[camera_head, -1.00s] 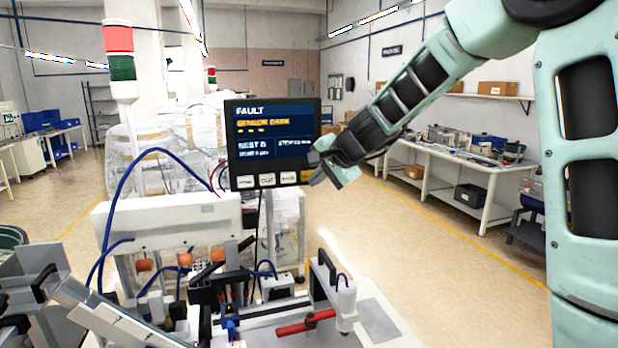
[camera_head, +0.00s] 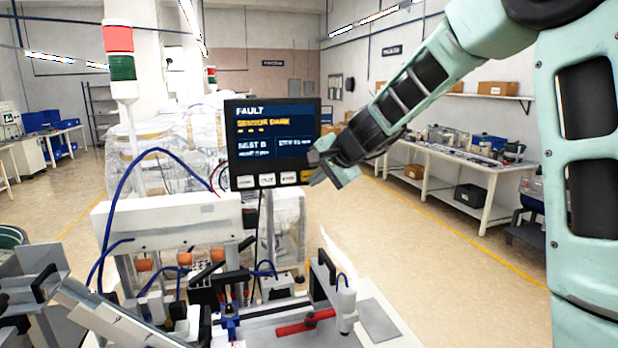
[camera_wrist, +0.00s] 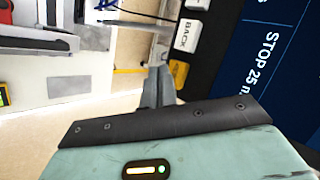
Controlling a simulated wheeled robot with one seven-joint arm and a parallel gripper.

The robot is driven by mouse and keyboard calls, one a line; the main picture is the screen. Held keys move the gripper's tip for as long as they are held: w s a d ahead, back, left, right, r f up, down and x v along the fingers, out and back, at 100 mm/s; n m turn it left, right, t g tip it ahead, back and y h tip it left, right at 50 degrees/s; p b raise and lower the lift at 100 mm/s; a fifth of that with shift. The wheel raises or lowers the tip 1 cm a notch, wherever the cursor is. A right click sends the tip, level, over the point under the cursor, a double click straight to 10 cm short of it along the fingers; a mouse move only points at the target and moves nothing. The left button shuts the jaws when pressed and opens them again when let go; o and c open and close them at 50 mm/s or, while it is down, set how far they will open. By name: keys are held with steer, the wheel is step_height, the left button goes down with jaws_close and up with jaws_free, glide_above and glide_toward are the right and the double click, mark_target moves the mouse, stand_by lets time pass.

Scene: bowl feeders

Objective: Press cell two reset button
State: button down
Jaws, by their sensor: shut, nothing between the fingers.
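The control panel (camera_head: 272,108) stands on a post in the middle of the head view. Its screen reads FAULT over a yellow line. A row of keys (camera_head: 267,180) runs along its bottom edge, mostly white, with a yellow key (camera_head: 306,177) at the right end. My gripper (camera_head: 317,179) is shut and empty, its tips close beside the yellow key.
A light tower (camera_head: 120,62) with red and green sections stands at the left. Below the panel are fixtures, blue hoses and a red handle (camera_head: 305,323). A workbench (camera_head: 455,167) lines the right wall. The floor right of the panel is clear.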

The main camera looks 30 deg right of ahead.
steer(key=shift+w+d, duration=0.1)
steer(key=shift+w, duration=0.3)
steer(key=shift+w+d, duration=0.1)
steer(key=shift+w, duration=0.4)
stand_by(0.7)
stand_by(0.3)
steer(key=shift+s+b, duration=0.4)
steer(key=shift+s, duration=0.5)
steer(key=shift+a, duration=0.2)
steer(key=s, duration=0.1)
steer(key=s+b, duration=0.1)
steer(key=s, duration=0.1)
steer(key=s+a+b, duration=0.1)
steer(key=s, duration=0.1)
